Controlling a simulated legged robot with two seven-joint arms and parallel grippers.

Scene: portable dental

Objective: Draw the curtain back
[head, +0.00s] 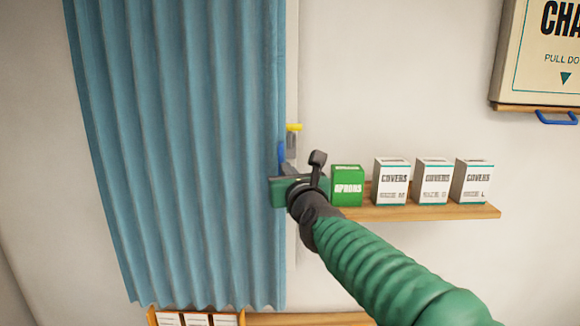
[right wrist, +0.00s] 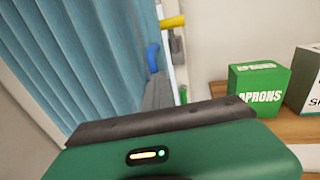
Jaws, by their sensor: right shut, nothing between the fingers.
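The blue curtain (head: 185,150) hangs in folds across the left of the head view and fills the upper left of the right wrist view (right wrist: 85,65). My right gripper (head: 284,160) is at the curtain's right edge, shut with nothing held; its grey fingers also show in the right wrist view (right wrist: 156,85). A small blue piece (right wrist: 153,57) shows at the finger ends; I cannot tell what it belongs to. A yellow piece (head: 294,127) lies just beyond, by a pale vertical strip. My left gripper is not in view.
A wooden shelf (head: 425,213) right of the gripper bears a green aprons box (head: 347,187) and several white covers boxes (head: 391,182). A framed chart (head: 540,55) with a blue handle (head: 556,118) is upper right. A lower shelf (head: 310,319) runs along the bottom.

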